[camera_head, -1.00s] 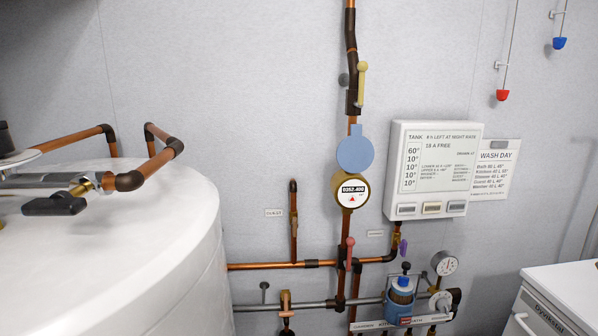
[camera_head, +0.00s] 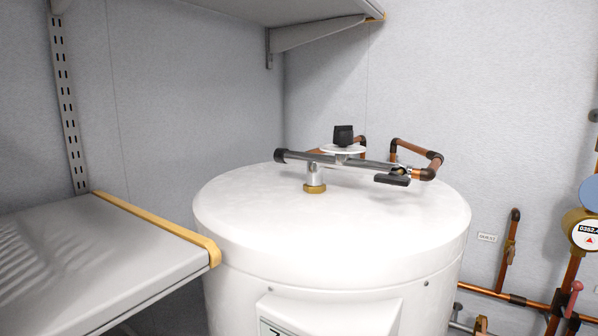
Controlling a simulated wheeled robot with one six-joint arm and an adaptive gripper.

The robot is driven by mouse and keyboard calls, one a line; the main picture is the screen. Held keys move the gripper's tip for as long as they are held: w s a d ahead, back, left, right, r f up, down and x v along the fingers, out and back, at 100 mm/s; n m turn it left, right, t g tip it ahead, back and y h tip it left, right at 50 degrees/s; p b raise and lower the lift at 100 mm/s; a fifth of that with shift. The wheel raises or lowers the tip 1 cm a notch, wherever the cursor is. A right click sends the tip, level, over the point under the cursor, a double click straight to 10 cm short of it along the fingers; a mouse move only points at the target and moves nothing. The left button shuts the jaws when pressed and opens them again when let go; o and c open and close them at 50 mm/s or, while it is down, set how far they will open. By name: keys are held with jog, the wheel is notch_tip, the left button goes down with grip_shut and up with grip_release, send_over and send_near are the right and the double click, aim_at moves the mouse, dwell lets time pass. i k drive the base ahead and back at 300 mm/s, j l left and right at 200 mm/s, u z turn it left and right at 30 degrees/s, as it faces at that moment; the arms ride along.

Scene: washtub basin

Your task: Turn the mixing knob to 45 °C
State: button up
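A black knob (camera_head: 343,135) stands on a pale round dial plate (camera_head: 342,149) above the white tank (camera_head: 330,225). It sits on a horizontal metal pipe assembly (camera_head: 300,157) carried by a short post with a brass collar (camera_head: 314,188). The dial's markings are too small and edge-on to read, so its setting cannot be told. A black lever handle (camera_head: 392,180) is to the right on the same assembly. My gripper is not in view.
A grey shelf (camera_head: 95,265) with a yellow edge strip (camera_head: 165,228) juts out at the left, near the tank's side. Another shelf (camera_head: 290,12) overhangs above. Copper pipes (camera_head: 500,294) and a round meter (camera_head: 583,232) are on the right wall.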

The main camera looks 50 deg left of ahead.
aim_at(343, 136)
jog(key=k+u, duration=0.2)
jog(key=u, duration=0.15)
jog(key=k+j+u, duration=0.1)
jog(key=k+u, duration=0.25)
jog(key=k+j+u, duration=0.1)
jog(key=u, duration=0.25)
jog(key=i+l+u, duration=0.1)
jog(key=u, duration=0.2)
jog(key=i+l+u, duration=0.25)
jog(key=i+j, duration=0.1)
